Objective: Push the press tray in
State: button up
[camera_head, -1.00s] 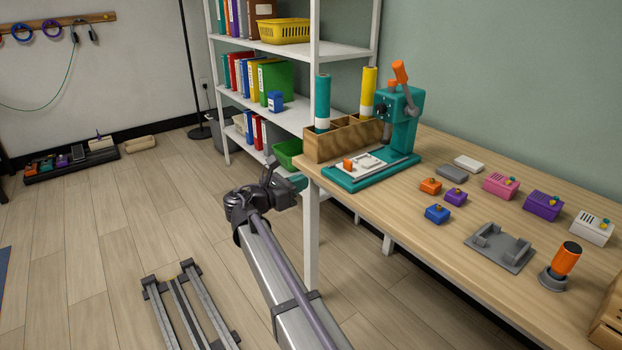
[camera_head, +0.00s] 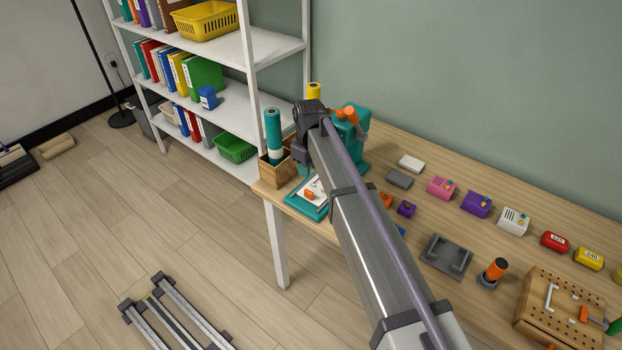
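The teal press (camera_head: 352,135) stands at the back left of the workbench, with an orange-tipped lever at its top. Its flat teal base (camera_head: 304,206) reaches toward the bench's front left edge. The white press tray (camera_head: 321,184) lies on this base with a small orange knob (camera_head: 309,194) at its front. My arm passes in front of the press and hides much of it and the tray's rear. My gripper (camera_head: 301,155) is at the arm's dark far end, appearing above and behind the tray in the picture. Its fingers cannot be made out, nor whether it touches anything.
A wooden organizer (camera_head: 273,172) with rolls stands left of the press. Small coloured boxes, a grey cradle (camera_head: 446,257), an orange-handled tool (camera_head: 495,272) and a pegboard block (camera_head: 560,306) are on the bench to the right. A white shelf (camera_head: 275,47) stands behind left. The floor at left is mostly open.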

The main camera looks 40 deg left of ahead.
aim_at(309, 191)
notch_tip(309, 191, down, 11)
jog(key=b, duration=1.1)
jog(key=shift+f, duration=0.15)
grip_shut()
